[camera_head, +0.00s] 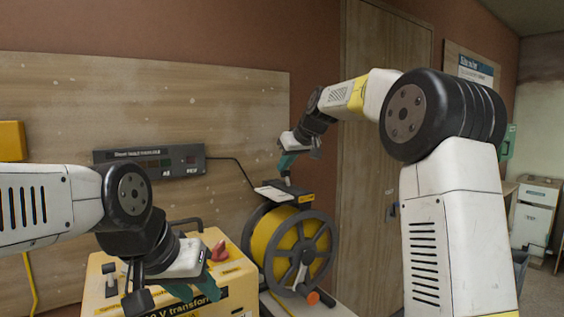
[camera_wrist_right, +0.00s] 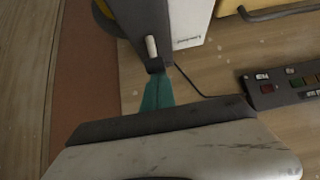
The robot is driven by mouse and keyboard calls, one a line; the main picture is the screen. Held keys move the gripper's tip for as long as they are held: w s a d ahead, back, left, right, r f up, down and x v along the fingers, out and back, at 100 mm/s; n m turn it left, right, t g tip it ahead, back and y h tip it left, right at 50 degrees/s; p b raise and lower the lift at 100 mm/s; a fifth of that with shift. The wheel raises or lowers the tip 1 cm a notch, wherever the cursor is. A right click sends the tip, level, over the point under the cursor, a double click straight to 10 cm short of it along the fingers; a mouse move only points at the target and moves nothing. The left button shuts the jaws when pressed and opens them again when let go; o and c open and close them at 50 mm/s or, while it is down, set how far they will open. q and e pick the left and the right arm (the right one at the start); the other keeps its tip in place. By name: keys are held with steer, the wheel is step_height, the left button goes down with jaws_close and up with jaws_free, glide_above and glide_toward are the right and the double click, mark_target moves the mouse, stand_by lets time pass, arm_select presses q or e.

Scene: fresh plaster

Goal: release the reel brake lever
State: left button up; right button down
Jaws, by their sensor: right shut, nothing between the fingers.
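The reel (camera_head: 290,245) is a yellow drum between dark spoked flanges, standing right of the yellow transformer box. My right gripper (camera_head: 288,162) is shut and empty, its teal fingers pointing down just above the reel's top. In the right wrist view, my right gripper (camera_wrist_right: 157,84) has its tips close to the end of a dark grey part carrying a pale peg (camera_wrist_right: 151,46). This may be the brake lever; I cannot tell whether the fingers touch it. My left gripper (camera_head: 194,290) is open, its teal fingers apart over the transformer box.
The transformer box (camera_head: 224,302) has a red knob (camera_head: 220,251) on top. A dark display panel (camera_head: 152,160) hangs on the wooden board, with a cable running to the reel area. A wooden door (camera_head: 372,200) stands behind. A white cabinet (camera_head: 535,215) is far right.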

mark_target(287, 172)
steer(key=shift+d, duration=0.1)
stand_by(0.3)
steer(key=shift+s+d+t, duration=0.1)
steer(key=shift+s+t, duration=0.1)
steer(key=shift+t, duration=0.1)
steer(key=shift+s+d+r+t+y, duration=0.15)
steer(key=shift+s+d+t+y, duration=0.25)
steer(key=shift+s+t+y, duration=0.25)
steer(key=shift+s+d+t, duration=0.1)
steer(key=shift+t, duration=0.25)
steer(key=shift+s+d+f, duration=0.2)
steer(key=shift+s+d, duration=0.2)
steer(key=shift+s, duration=0.25)
steer(key=shift+s+d+f, duration=0.2)
steer(key=shift+s+d, duration=0.15)
steer(key=shift+s, duration=0.25)
steer(key=shift+w, duration=0.15)
steer(key=shift+a+r, duration=0.1)
steer(key=shift+w+a, duration=0.35)
steer(key=shift+w, duration=0.25)
